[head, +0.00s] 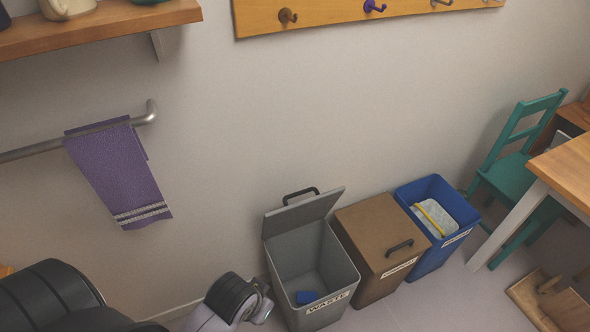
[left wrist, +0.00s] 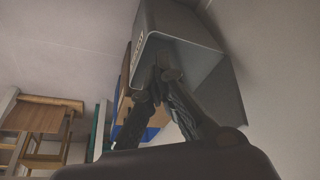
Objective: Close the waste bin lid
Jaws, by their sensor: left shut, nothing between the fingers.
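The grey waste bin (head: 340,262), labelled "WASTE", stands on the floor against the wall. Its grey lid (head: 303,213) is open, tilted up at the back toward the wall, with a black handle (head: 300,194) at its top edge. My left gripper (head: 264,297) is low, just left of the bin. In the left wrist view its fingers (left wrist: 164,68) are shut and empty, overlapping the grey bin (left wrist: 180,22); I cannot tell whether they touch it. My right gripper is not in view.
A brown bin (head: 370,232) with its lid down and an open blue bin (head: 428,185) stand to the right. A towel (head: 115,170) hangs on a rail at left. A teal chair (head: 512,180) and wooden table (head: 570,165) stand at right.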

